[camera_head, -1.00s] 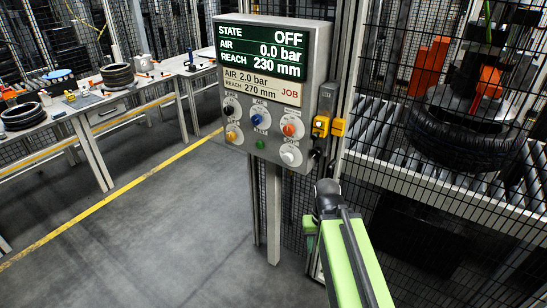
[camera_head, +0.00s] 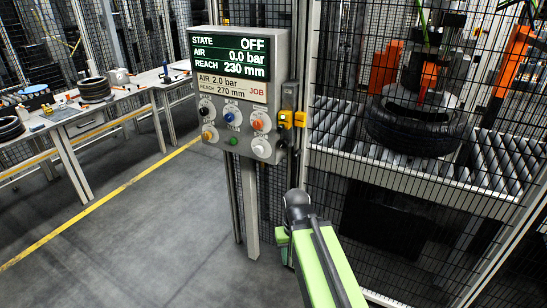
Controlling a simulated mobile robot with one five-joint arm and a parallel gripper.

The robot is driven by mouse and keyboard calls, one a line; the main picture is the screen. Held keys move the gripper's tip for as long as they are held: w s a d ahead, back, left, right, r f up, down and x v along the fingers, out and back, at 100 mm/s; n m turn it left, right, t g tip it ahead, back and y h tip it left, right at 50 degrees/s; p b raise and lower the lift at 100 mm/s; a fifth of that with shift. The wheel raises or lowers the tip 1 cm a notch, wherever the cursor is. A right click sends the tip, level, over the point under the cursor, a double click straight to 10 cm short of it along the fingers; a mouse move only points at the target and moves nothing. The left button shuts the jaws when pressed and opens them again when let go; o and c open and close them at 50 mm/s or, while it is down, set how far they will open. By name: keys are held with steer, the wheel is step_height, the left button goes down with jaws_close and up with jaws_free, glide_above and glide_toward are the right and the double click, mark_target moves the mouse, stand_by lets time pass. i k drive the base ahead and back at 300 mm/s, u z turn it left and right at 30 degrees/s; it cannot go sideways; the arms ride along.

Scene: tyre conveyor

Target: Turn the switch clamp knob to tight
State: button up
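The control panel (camera_head: 233,95) stands on a post left of centre. Its screen reads STATE OFF, AIR 0.0 bar, REACH 230 mm; a job card below reads AIR 2.0 bar, REACH 270 mm. Its knobs are black (camera_head: 206,114), blue (camera_head: 230,117), orange (camera_head: 258,124), yellow (camera_head: 208,135) and white (camera_head: 262,148), with a green button (camera_head: 234,141). Their small labels are unreadable, so I cannot tell which is the clamp knob. My green arm rises from the bottom to a dark rounded joint below and right of the panel, apart from the knobs. My gripper's fingers do not show.
A yellow interlock (camera_head: 292,119) sits on the fence post beside the panel. Mesh fence covers the right, with a tyre (camera_head: 415,128) on a roller conveyor (camera_head: 500,165) behind it. A workbench (camera_head: 60,118) stands left. The floor before the panel is clear.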

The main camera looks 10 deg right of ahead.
mark_target(283, 142)
steer(key=u, duration=0.3)
steer(key=k, duration=0.2)
steer(key=z, duration=0.45)
steer(key=i, duration=0.7)
steer(key=u, duration=2.15)
steer(key=k, duration=0.45)
steer(key=z, duration=0.35)
steer(key=i, duration=0.5)
steer(key=u, duration=0.1)
